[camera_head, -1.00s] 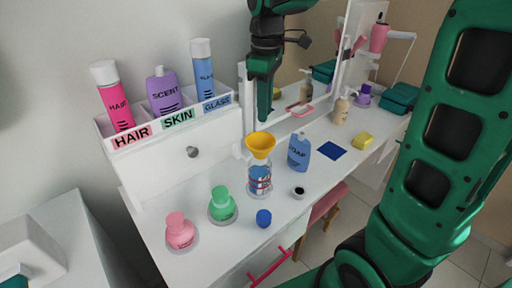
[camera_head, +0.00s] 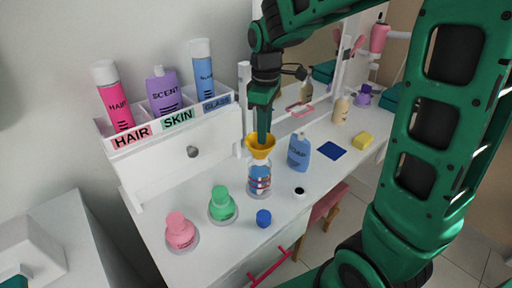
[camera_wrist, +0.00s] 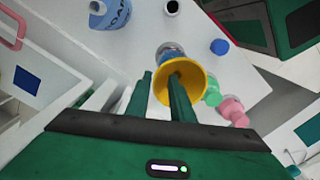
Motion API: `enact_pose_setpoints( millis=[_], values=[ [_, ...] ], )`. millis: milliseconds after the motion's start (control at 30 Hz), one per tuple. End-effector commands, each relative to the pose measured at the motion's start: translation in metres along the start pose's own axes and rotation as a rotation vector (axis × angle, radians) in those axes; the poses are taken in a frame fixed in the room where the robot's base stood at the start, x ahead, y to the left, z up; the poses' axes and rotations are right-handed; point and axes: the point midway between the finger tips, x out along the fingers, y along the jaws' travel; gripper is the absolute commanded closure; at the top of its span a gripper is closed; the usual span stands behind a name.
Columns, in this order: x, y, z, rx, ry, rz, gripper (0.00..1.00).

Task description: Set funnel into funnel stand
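The yellow funnel (camera_head: 260,147) sits upright on top of a clear bottle with red and blue bands (camera_head: 259,181). It also shows in the wrist view (camera_wrist: 190,74), wide mouth towards the camera. My gripper (camera_head: 262,139) is down at the funnel. In the wrist view my gripper (camera_wrist: 160,95) has its fingers apart, one reaching into the funnel's mouth and the other outside its left rim. I cannot tell whether either touches the wall. A small white holder with a dark round opening (camera_head: 299,193) stands right of the bottle; it may be the funnel stand.
A blue soap bottle (camera_head: 299,151) stands close right of the funnel. A blue cap (camera_head: 263,218), a green bottle (camera_head: 222,206) and a pink bottle (camera_head: 180,232) stand in front and left. A blue mat (camera_head: 332,151) and yellow sponge (camera_head: 362,141) lie farther right.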

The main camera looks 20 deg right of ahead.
Motion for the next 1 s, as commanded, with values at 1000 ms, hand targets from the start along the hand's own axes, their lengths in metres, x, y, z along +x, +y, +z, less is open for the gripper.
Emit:
enact_pose_setpoints(
  millis=[1000],
  values=[
    [-0.011, 0.002, -0.001, 0.002, 0.004, 0.004, 1.00]
  ],
)
